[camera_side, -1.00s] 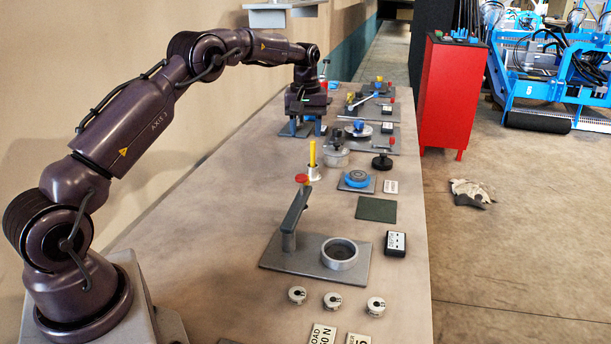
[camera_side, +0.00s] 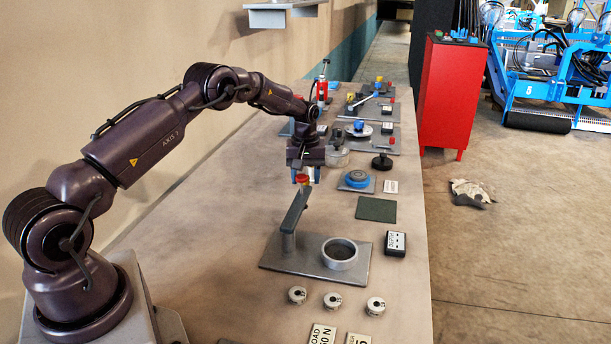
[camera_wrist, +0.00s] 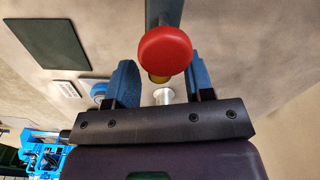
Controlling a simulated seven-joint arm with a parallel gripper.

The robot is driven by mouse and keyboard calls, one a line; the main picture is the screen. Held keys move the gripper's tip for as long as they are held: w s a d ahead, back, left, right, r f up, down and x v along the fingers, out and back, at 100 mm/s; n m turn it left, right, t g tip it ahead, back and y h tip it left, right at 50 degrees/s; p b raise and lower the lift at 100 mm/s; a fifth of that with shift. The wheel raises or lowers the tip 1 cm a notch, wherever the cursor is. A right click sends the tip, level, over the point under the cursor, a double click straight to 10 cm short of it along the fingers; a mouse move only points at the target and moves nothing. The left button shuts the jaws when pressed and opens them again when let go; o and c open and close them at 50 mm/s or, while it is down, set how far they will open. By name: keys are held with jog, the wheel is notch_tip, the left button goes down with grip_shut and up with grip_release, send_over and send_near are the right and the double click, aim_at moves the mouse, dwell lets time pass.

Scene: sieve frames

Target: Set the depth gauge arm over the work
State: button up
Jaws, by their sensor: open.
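The depth gauge arm (camera_side: 296,210) is a grey bar on a post at the left of a grey base plate (camera_side: 288,262). It points toward the back of the bench, apart from the round metal cup (camera_side: 339,262) on the same plate. A red knob (camera_side: 303,181) caps its far end. My gripper (camera_side: 303,178) is right at the knob, pointing down. In the wrist view, the red knob (camera_wrist: 165,51) shows between my two open blue fingers (camera_wrist: 162,70), with gaps on both sides. The exact height of the fingertips against the knob is hard to tell.
Three small round metal pieces (camera_side: 332,300) lie in front of the plate. A black-and-white box (camera_side: 395,243) and a dark green mat (camera_side: 376,209) lie to the right. A blue dial (camera_side: 357,178) and a metal pot (camera_side: 338,157) stand behind. Bench left of the plate is clear.

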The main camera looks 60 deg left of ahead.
grip_shut()
